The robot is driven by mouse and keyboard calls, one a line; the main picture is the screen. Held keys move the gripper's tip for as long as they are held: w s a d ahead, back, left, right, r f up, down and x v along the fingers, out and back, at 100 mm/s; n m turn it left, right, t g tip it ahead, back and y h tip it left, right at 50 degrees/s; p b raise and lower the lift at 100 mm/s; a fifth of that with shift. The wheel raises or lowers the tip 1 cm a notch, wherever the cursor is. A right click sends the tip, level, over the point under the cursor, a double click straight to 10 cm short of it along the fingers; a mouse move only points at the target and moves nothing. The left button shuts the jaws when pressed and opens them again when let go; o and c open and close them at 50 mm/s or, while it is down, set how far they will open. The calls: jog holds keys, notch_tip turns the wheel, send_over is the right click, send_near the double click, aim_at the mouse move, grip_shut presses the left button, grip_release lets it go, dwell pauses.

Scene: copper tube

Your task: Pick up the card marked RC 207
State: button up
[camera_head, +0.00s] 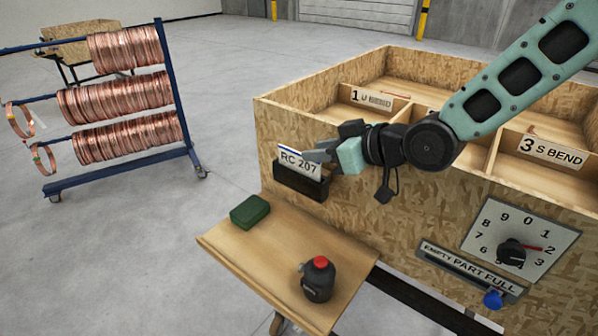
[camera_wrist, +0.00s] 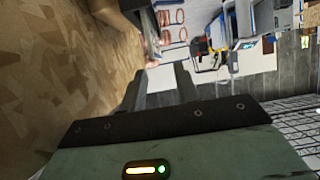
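The white card marked RC 207 (camera_head: 297,163) stands upright in a dark holder (camera_head: 296,184) on the front of the chipboard crate. My gripper (camera_head: 312,155) is at the card's upper right, its fingertips close to the card's right end. Whether they touch it I cannot tell. In the wrist view my gripper's two fingers (camera_wrist: 161,84) stand apart with a gap between them. A dark block, probably the holder, shows at the top of that view, with a thin pale edge beside it that may be the card.
The crate (camera_head: 375,215) has compartments labelled 1 U BEND and 3 S BEND. A copper coil rack (camera_head: 118,110) stands left on open floor.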

aim_at(299, 154)
jog(key=shift+p+x, duration=1.2)
jog(key=shift+x, duration=2.1)
jog(key=shift+d+f, duration=0.1)
jog(key=shift+d, duration=0.05)
grip_shut()
